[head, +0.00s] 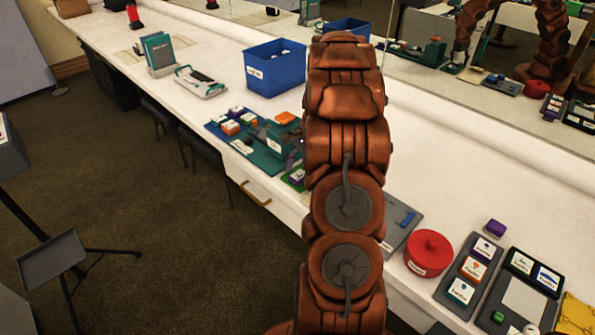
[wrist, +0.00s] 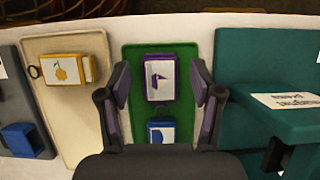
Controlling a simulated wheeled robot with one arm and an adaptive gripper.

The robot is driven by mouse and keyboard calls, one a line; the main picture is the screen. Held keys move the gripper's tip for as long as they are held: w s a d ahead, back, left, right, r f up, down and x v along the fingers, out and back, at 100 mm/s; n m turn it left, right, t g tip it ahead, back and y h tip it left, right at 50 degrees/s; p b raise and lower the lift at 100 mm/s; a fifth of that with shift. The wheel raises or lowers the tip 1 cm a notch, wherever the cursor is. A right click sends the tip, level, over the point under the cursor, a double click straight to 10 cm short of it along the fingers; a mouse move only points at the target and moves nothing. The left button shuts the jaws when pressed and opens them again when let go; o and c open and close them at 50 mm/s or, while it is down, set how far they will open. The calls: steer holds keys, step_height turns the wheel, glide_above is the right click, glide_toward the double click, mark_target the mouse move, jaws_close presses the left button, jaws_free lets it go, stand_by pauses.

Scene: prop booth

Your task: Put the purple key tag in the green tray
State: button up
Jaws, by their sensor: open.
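A purple key tag (wrist: 160,78) with a white face and a purple flag mark lies within the green tray (wrist: 134,56) in the wrist view. A blue tag (wrist: 161,131) is nearer in the same tray. My gripper (wrist: 159,72) is open, its two fingers on either side of the purple tag with gaps between. The green tray (head: 294,179) shows only partly in the head view, beside my arm. My arm hides my gripper there.
A cream tray (wrist: 100,120) with a yellow tag (wrist: 68,69) is left of the green tray. A teal device (wrist: 255,75) stands close on the right. In the head view, a blue bin (head: 275,70) stands farther back and a red round pot (head: 428,255) nearer.

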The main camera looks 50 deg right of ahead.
steer(key=shift+r, duration=0.15)
steer(key=v, duration=1.1)
steer(key=shift+d+r, duration=0.25)
steer(key=shift+r, duration=0.05)
stand_by(0.4)
steer(key=s+a+r+n+g+h+p, duration=0.1)
steer(key=s+a+r+n, duration=0.15)
steer(key=a, duration=0.55)
steer(key=s+a+r+n+p, duration=0.1)
steer(key=a+r+n, duration=0.2)
steer(key=a, duration=0.5)
steer(key=s+a+r+n+g+h+p, duration=0.1)
steer(key=a+r+n, duration=0.2)
steer(key=a, duration=0.5)
steer(key=s+a+f+n+h+p, duration=0.1)
steer(key=s+a+n, duration=0.4)
steer(key=s, duration=0.4)
steer(key=s+a+f+n+h+p, duration=0.1)
steer(key=s+a+n, duration=0.3)
steer(key=s+a, duration=0.4)
steer(key=shift+s+n+p, duration=0.35)
steer(key=shift+s+p, duration=0.15)
steer(key=shift+s, duration=0.65)
